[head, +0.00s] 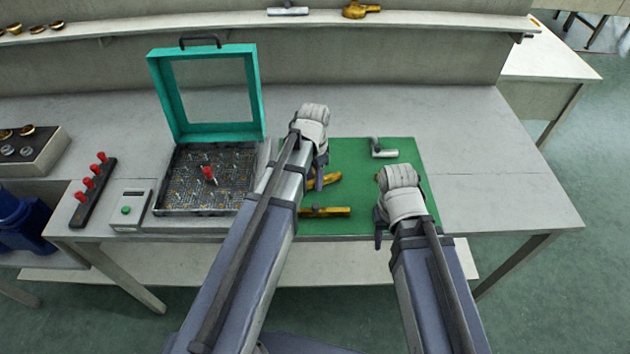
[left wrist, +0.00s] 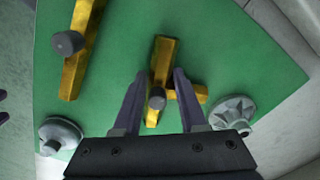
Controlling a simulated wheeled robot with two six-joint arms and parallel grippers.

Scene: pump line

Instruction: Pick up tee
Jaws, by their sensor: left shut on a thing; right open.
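A yellow tee-shaped fitting (left wrist: 163,62) with a round grey stub lies over the green mat (left wrist: 220,50). My left gripper (left wrist: 157,88) is shut on the tee, with one finger on each side of it in the left wrist view. In the head view the tee (head: 326,181) shows partly beside my left gripper (head: 318,178), whose hand hides the rest. I cannot tell whether the tee is lifted off the mat. My right gripper (head: 380,228) is open above the front right part of the mat.
Another yellow fitting (head: 325,211) lies nearer the mat's front edge. A grey fitting (head: 383,151) lies at the back right. Left of the mat stand an open teal-lidded case (head: 158,100), a control box (head: 130,210) and a red-knobbed strip (head: 95,190). The right tabletop is clear.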

